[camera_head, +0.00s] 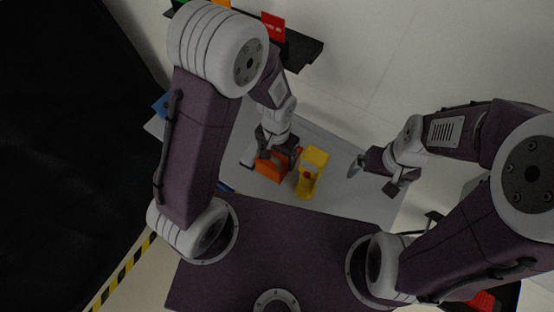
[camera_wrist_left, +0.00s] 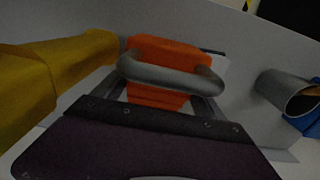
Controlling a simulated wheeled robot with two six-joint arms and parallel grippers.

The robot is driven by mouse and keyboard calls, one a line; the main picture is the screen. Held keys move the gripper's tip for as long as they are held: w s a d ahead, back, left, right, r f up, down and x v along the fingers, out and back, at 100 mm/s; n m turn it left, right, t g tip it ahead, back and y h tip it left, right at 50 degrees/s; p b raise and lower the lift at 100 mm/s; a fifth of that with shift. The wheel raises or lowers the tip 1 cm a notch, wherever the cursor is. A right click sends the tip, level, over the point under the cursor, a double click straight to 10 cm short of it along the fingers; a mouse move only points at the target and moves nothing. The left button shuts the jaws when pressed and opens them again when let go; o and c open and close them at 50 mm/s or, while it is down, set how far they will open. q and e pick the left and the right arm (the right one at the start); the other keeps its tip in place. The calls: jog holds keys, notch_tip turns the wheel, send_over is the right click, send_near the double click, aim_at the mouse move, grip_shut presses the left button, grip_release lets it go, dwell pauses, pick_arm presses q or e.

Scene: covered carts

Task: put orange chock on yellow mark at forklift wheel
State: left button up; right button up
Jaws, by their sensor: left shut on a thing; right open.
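The orange chock (camera_head: 271,165) is a wedge-like block at the grey cart top, left of a yellow object. My left gripper (camera_head: 273,149) is shut on it from above. In the left wrist view, the orange chock (camera_wrist_left: 168,62) sits straight ahead, with a grey curved handle across it. I cannot tell whether the chock touches the surface. My right gripper (camera_head: 378,174) is open and empty, off to the right. I cannot make out the yellow mark or a forklift wheel.
The grey surface (camera_head: 340,205) is clear nearer me. A metal cylinder (camera_wrist_left: 288,95) and a blue item (camera_head: 160,104) lie aside. A dark rack (camera_head: 302,48) stands behind.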

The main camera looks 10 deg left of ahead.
aim_at(277, 155)
pick_arm(q)
notch_tip(277, 155, up, 6)
jog(key=shift+r, duration=0.2)
dwell(0.5)
